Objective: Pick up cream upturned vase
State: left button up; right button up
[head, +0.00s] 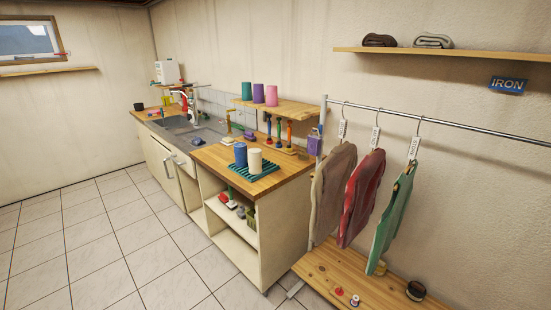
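A cream upturned vase (255,161) stands on a teal slatted drying mat (262,174) on the wooden counter (222,157). A blue upturned vase (240,154) stands close beside it on the left, on the same mat. The cream vase looks upright and nothing covers it from this side. Neither of my grippers shows in the head view.
A shelf (290,107) above the counter holds teal, purple and pink vases, with brushes below it. A sink (172,122) lies farther left. Garments (361,198) hang over a low bench (335,277) at right. The tiled floor (105,240) before the counter is clear.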

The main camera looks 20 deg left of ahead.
aim_at(254, 154)
jog(key=i+j+z, duration=0.15)
jog(key=j+z, duration=0.2)
jog(key=j, duration=0.35)
jog(key=j+z, duration=0.3)
jog(key=j, duration=0.4)
jog(key=i, duration=0.1)
